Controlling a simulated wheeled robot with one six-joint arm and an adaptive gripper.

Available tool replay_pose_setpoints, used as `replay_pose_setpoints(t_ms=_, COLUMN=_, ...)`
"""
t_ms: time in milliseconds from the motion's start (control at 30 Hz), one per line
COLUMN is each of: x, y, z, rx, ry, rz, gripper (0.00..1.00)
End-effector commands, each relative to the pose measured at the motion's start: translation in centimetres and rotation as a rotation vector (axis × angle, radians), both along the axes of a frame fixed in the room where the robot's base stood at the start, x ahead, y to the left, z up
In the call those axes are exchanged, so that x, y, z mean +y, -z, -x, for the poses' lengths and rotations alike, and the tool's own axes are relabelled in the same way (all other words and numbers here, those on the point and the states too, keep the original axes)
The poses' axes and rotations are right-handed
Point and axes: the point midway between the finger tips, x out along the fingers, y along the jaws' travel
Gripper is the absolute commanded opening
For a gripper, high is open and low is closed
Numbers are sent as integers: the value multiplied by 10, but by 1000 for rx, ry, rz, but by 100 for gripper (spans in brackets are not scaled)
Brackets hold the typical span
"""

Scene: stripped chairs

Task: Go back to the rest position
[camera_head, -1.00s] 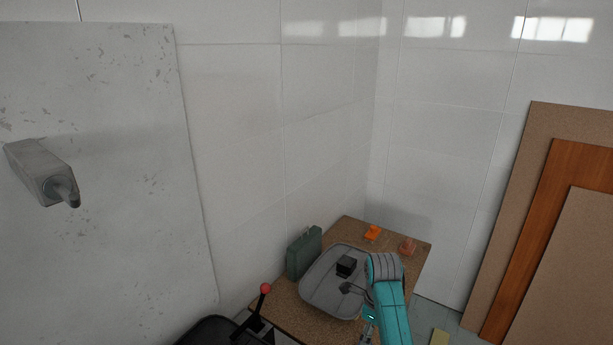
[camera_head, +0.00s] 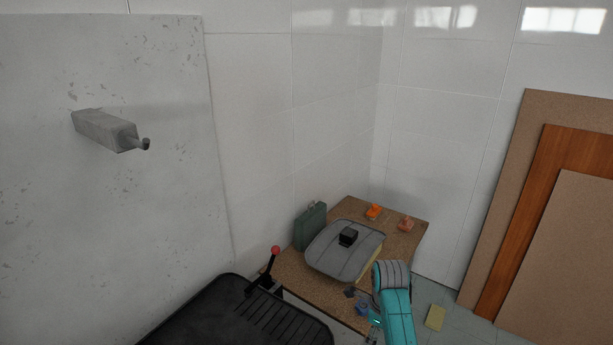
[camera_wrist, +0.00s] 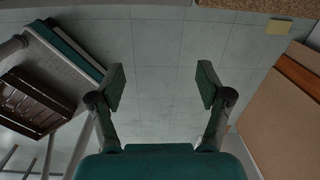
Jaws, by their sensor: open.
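My gripper shows in the wrist view (camera_wrist: 160,88) with its two dark fingers spread wide and nothing between them. Behind the fingers is bare grey tiled floor. In the head view my teal arm (camera_head: 396,310) reaches in at the bottom, in front of the right front part of a wooden table (camera_head: 293,272). The fingers are hard to make out in that view. On the table lies a grey rounded cushion-like panel (camera_head: 335,258) with a small black block (camera_head: 348,236) on it, apart from my arm.
A green case (camera_head: 310,225) and two small orange items (camera_head: 373,211) (camera_head: 406,223) stand on the table. A black ridged seat (camera_head: 220,315) with a red-knobbed lever (camera_head: 275,250) is at the front left. Wooden boards (camera_head: 555,240) lean at the right. A yellow block (camera_head: 435,317) lies on the floor.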

Motion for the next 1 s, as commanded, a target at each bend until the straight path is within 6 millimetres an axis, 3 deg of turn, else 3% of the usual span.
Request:
replay_pose_setpoints(t_ms=267, x=0, y=42, z=22, rx=-62, ry=-110, rz=9, gripper=77)
replay_pose_setpoints(t_ms=467, x=1, y=86, z=52, rx=-140, ry=-245, rz=29, gripper=77)
replay_pose_setpoints(t_ms=700, x=2, y=139, z=108, rx=-273, ry=-472, rz=89, gripper=77)
replay_pose_setpoints(t_ms=1000, x=2, y=172, z=188, rx=-428, ry=-747, rz=208, gripper=77)
